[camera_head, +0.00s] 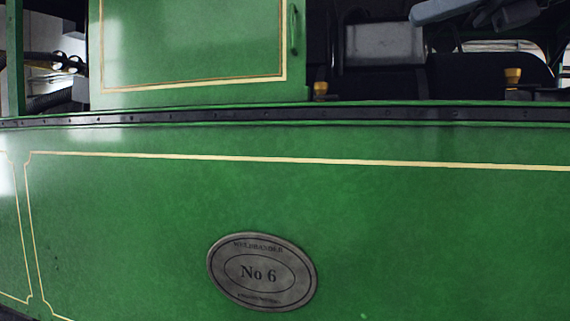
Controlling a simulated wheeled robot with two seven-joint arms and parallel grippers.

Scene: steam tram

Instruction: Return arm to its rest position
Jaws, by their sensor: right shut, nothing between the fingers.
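My right gripper (508,14) shows small and dark at the upper right, at the top edge of the view. It is shut and empty. A pale grey-blue link (445,9) of what looks like my arm lies just left of it. Both are in front of the dark open cab of the steam tram, above its sill, and appear clear of the green side. The finger tips are hard to make out against the dark. My left gripper is not in view.
The tram's green side panel (400,230) fills the lower view, with an oval No 6 plate (262,272). A dark riveted rail (200,117) runs across above it. A green upper panel (190,45) stands upper left. Yellow-topped fittings (513,77) stand by the cab.

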